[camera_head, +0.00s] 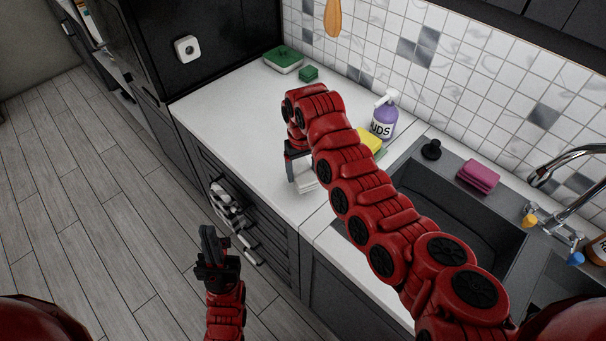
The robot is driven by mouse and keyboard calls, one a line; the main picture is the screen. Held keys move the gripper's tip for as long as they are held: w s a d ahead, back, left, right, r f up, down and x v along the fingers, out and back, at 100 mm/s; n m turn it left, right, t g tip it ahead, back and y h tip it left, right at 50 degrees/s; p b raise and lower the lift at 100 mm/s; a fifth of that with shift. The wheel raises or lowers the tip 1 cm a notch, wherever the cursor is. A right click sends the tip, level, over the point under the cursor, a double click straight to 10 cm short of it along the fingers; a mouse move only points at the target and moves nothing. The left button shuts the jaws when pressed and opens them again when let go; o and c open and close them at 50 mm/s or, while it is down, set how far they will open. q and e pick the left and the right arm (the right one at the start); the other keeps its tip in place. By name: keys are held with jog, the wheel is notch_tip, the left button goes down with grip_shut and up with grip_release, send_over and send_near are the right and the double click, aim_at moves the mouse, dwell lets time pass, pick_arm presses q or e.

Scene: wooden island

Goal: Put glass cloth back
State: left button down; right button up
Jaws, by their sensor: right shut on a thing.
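My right gripper (300,172) points down at the counter's front edge, left of the sink. It is shut on a small pale, whitish thing (307,181), which looks like a piece of cloth; gripper and arm hide much of it, and I cannot tell for sure that it is the glass cloth. My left gripper (212,241) is low in front of the cabinets, over the floor, with no thing visible in it; its finger gap is unclear. A dark and white cloth (227,204) hangs at the cabinet front, above and right of the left gripper.
The white counter (225,105) is mostly clear on the left. A green sponge box (284,59) and small green sponge (308,73) stand at the back. A purple soap bottle (384,117), yellow cloth (370,139), pink folded cloth (478,177) and faucet (560,165) are around the sink (450,215).

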aim_at(303, 176)
jog(key=shift+w+p, duration=0.35)
jog(key=shift+w, duration=0.1)
notch_tip(303, 176, down, 3)
jog(key=shift+f+p, duration=0.15)
jog(key=shift+p, duration=0.7)
jog(key=shift+f, duration=0.15)
jog(key=shift+f, duration=0.1)
